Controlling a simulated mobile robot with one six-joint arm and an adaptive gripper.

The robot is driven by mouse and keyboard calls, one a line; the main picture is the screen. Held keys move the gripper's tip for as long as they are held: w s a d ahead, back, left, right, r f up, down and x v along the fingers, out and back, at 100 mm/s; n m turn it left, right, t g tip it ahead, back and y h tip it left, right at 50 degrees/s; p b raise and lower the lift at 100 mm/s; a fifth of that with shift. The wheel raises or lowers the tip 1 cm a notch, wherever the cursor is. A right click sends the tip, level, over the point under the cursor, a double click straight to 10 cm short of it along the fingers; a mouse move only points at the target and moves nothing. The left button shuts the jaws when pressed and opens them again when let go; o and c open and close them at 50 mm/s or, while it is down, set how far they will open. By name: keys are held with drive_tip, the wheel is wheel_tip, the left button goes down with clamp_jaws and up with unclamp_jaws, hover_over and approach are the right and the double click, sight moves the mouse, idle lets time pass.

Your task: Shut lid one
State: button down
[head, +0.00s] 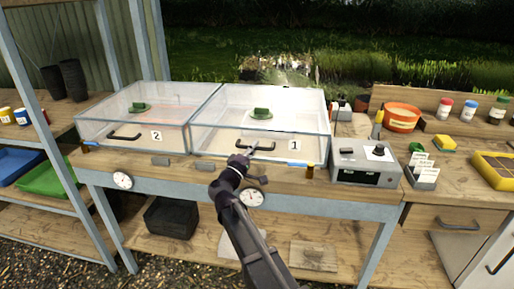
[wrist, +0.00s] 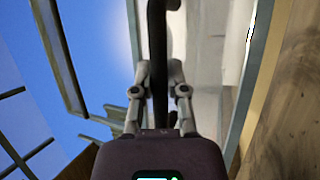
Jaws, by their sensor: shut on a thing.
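Lid one is the clear lid (head: 290,104) of the right-hand glazed box, which bears a white label "1" (head: 294,146). The lid looks down flat over its box; whether a small gap is left at its front edge I cannot tell. A dark bar handle (head: 233,144) is on the front. My gripper (head: 252,152) is at this handle. In the wrist view the dark handle (wrist: 157,30) runs between the two fingers of my gripper (wrist: 158,72), which are shut on it.
The neighbouring box with label "2" (head: 156,135) stands close on the left, its lid down too. A grey control box (head: 366,163) stands just right of box one. Small bottles, an orange tub (head: 401,117) and a card holder (head: 421,174) stand farther right.

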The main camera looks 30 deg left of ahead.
drive_tip(key=shift+w+f+b, duration=0.1)
drive_tip(key=shift+f+b, duration=0.3)
drive_tip(key=shift+f, duration=0.3)
drive_tip(key=shift+d+f, duration=0.1)
drive_tip(key=shift+s+d, duration=0.1)
drive_tip(key=shift+s, duration=0.1)
drive_tip(key=c, duration=0.6)
unclamp_jaws()
drive_tip(key=shift+w+a+f, duration=0.2)
drive_tip(key=shift+f, duration=0.1)
drive_tip(key=shift+c, duration=0.2)
drive_tip(key=shift+s+r, duration=0.1)
drive_tip(key=shift+r, duration=0.05)
drive_tip(key=shift+s, duration=0.15)
